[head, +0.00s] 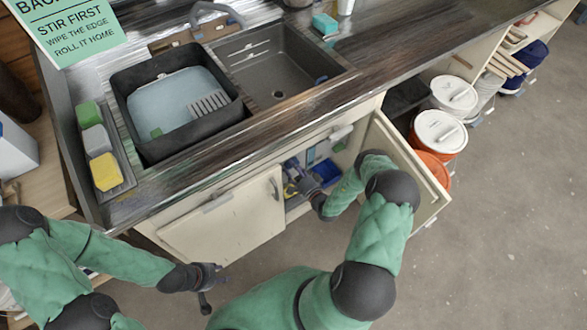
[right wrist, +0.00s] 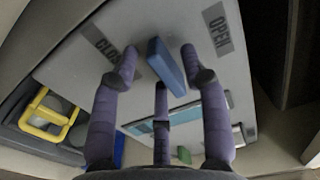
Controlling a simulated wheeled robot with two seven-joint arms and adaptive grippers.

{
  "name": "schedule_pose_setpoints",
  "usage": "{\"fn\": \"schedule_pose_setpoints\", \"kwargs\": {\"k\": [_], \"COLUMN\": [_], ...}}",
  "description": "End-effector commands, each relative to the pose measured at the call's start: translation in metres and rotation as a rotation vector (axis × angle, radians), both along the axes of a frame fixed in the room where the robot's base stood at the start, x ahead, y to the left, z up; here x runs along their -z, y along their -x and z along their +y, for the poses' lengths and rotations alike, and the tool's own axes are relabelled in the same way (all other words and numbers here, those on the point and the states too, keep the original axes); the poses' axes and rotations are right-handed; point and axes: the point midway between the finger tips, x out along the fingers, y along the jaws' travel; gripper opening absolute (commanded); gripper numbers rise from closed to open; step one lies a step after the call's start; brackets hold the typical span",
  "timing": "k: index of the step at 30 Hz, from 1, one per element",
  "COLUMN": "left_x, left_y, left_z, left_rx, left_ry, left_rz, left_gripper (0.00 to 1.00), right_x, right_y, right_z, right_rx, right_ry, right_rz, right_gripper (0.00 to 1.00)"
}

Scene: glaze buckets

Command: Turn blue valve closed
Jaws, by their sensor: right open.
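The blue valve (right wrist: 166,64) is a flat bar handle on a pale panel in the right wrist view. It lies tilted between a partly hidden label beginning "CLO" (right wrist: 104,44) on the left and an "OPEN" label (right wrist: 218,28) on the right. My right gripper (right wrist: 160,74) is open, with its purple fingers spread on either side of the handle; I cannot tell whether they touch it. In the head view my right gripper (head: 305,186) reaches into the open cabinet under the sink. My left gripper (head: 207,279) hangs in front of the closed cabinet door, its finger opening unclear.
A yellow-handled item (right wrist: 46,114) sits left of the panel. The open cabinet door (head: 405,165) stands right of my right arm, with white-lidded buckets (head: 440,130) beyond it. The closed door (head: 225,222) is on the left. The floor (head: 480,260) at right is clear.

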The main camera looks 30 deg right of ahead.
Motion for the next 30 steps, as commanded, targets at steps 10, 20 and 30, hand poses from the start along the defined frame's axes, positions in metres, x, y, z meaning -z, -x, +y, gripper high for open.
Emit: {"fn": "schedule_pose_setpoints", "kwargs": {"k": [10,20,30], "left_x": [0.0,0.0,0.0], "left_y": [0.0,0.0,0.0], "left_z": [0.0,0.0,0.0], "left_rx": [0.0,0.0,0.0], "left_ry": [0.0,0.0,0.0], "left_rz": [0.0,0.0,0.0], "left_gripper": [0.4,0.4,0.4], "right_x": [0.001,0.0,0.0], "right_y": [0.034,0.096,0.12], "right_z": [-0.004,-0.009,-0.01], "right_rx": [0.004,0.005,0.0], "right_ry": [-0.002,-0.002,0.0], "right_rz": [0.003,0.002,0.0], "right_gripper": [0.45,0.45,0.45]}}
